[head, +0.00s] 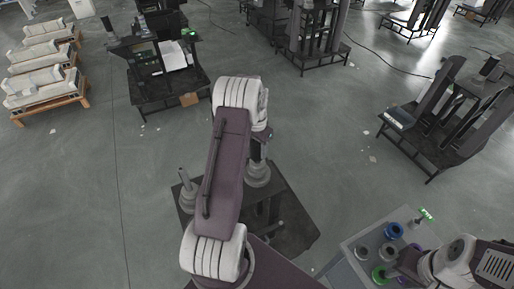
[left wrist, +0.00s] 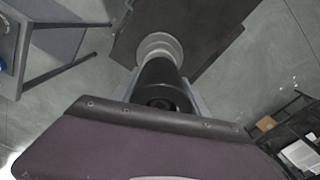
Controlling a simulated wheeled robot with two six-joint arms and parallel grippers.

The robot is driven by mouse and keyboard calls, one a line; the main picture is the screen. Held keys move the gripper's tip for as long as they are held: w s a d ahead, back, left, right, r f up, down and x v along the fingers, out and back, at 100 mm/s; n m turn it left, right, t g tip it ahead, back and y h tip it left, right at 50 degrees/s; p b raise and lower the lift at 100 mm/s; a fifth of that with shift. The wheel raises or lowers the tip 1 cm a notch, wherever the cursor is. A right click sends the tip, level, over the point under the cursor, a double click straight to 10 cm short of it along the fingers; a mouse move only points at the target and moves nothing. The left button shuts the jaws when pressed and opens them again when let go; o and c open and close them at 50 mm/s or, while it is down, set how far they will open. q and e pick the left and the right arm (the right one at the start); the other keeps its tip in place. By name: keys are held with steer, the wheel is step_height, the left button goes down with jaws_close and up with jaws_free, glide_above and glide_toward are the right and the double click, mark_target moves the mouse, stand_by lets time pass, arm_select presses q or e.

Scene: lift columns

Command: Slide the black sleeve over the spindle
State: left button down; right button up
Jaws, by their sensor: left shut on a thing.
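The black sleeve (left wrist: 160,75) is in the middle of the left wrist view, its dark open end towards the camera. My left gripper (left wrist: 162,95) is shut on it, with a light grey finger on each side. Beyond the sleeve is a round grey flanged base (left wrist: 160,46) on a dark plate, in line with it; it also shows in the head view (head: 258,175). I cannot tell how far the spindle is inside the sleeve. In the head view my left arm hides most of the gripper and sleeve. My right gripper (head: 404,264) is at the lower right; its fingers are unclear.
A second grey post (head: 187,195) stands on the dark plate (head: 285,215) left of my left arm. A grey table (head: 350,246) at lower right holds a blue ring (head: 393,231), a green ring (head: 380,274) and grey pieces. Open floor lies beyond the plate.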

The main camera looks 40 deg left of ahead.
arm_select(q)
steer(key=shift+f+b, duration=0.8)
steer(key=shift+f, duration=0.6)
steer(key=c, duration=0.5)
jaws_free()
steer(key=shift+r, duration=0.35)
step_height(320, 180, up, 8)
steer(key=shift+r+b, duration=0.25)
steer(key=shift+b, duration=0.95)
steer(key=shift+d+f, duration=0.1)
steer(key=shift+f, duration=0.05)
